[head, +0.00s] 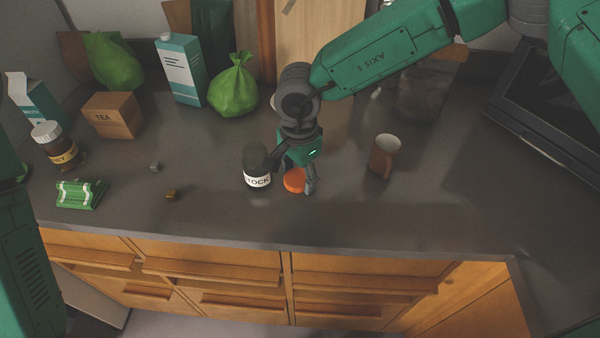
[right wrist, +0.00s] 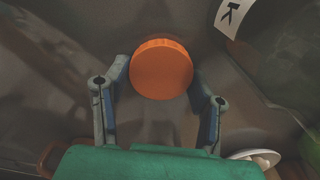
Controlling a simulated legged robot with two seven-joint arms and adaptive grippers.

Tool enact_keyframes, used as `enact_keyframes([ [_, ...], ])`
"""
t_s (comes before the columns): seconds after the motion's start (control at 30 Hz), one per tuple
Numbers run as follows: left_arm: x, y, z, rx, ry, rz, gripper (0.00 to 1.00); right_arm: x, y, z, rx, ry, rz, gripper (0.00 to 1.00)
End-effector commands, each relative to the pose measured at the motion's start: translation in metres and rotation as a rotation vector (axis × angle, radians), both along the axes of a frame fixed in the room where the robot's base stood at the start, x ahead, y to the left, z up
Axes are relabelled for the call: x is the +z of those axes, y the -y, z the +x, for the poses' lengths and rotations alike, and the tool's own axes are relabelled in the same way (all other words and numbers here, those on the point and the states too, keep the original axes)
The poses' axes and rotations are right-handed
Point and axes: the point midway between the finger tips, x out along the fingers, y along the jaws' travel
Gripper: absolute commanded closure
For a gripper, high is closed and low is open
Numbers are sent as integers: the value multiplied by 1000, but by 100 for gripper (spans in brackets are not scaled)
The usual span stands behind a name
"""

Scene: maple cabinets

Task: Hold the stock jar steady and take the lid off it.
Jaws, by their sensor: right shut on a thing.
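The stock jar (head: 257,169) is dark with a white label and stands upright on the counter. Part of its label (right wrist: 230,14) shows at the top right of the right wrist view. The round orange lid (head: 294,181) is off the jar, just to its right; it also shows in the right wrist view (right wrist: 161,69). My right gripper (head: 293,178) points down and is shut on the lid, with a finger on each side (right wrist: 160,86). I cannot tell whether the lid touches the counter. My left gripper is not in view; only green arm parts show at the left edge.
A brown mug (head: 383,156) stands right of my right gripper. Two small cubes lie left of the stock jar. The front counter is clear.

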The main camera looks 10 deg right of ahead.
Motion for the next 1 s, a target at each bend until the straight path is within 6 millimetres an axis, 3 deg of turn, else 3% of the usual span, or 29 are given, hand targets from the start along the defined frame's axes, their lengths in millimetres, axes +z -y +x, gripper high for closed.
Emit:
enact_keyframes([
  [0.03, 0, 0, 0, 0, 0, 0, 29, -10, 1, -4, 1, -12, -4, 85],
  [0.13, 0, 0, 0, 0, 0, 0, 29, -14, 1, -4, 1, -15, -4, 84],
  [0.17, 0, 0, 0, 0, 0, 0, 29, -14, 1, -4, 1, -15, -3, 39],
  [0.2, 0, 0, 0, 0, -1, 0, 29, -15, 0, -4, 1, -16, -2, 29],
  [1.0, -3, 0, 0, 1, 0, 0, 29, -3, 0, -4, 2, -8, -1, 29],
])
